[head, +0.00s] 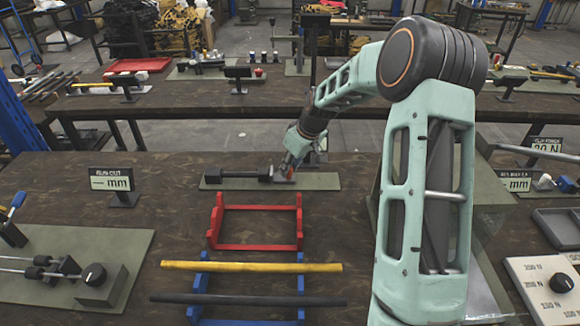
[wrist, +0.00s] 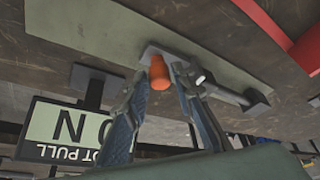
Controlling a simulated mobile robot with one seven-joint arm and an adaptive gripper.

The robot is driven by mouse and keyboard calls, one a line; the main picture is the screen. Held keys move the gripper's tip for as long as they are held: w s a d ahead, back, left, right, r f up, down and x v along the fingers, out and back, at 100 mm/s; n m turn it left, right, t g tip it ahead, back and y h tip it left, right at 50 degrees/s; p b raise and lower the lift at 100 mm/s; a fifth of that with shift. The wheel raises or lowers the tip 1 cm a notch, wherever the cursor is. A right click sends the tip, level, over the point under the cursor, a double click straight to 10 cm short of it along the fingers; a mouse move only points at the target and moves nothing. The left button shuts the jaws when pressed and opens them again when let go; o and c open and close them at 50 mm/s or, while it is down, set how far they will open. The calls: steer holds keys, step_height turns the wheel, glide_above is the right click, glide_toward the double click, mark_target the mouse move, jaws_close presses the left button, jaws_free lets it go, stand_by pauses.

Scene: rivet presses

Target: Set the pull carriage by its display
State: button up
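The pull carriage sits on a dark rail fixture (head: 238,175) on a green plate (head: 318,181) at the back of the near bench. Its orange knob (wrist: 160,74) shows in the wrist view over a grey base. My gripper (head: 289,168) reaches down at the right end of the fixture. In the wrist view its two fingertips (wrist: 160,80) close in on both sides of the orange knob, with little or no gap. A display (wrist: 65,133) stands close by, upside down in that view. It reads "...OT PULL" and a figure ending in 0 N, partly hidden by a finger.
A red cradle (head: 257,246) stands in front of the fixture. A yellow bar (head: 250,267) and a black bar (head: 248,299) lie across a blue cradle. A "-- mm" display (head: 111,180) stands at left. A knob panel (head: 552,292) is at right.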

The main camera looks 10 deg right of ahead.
jaws_close()
steer(key=shift+d, duration=0.1)
steer(key=d, duration=0.3)
steer(key=shift+s+d, duration=0.1)
steer(key=shift+s, duration=0.25)
steer(key=shift+o, duration=2.2)
jaws_free()
steer(key=v, duration=1.2)
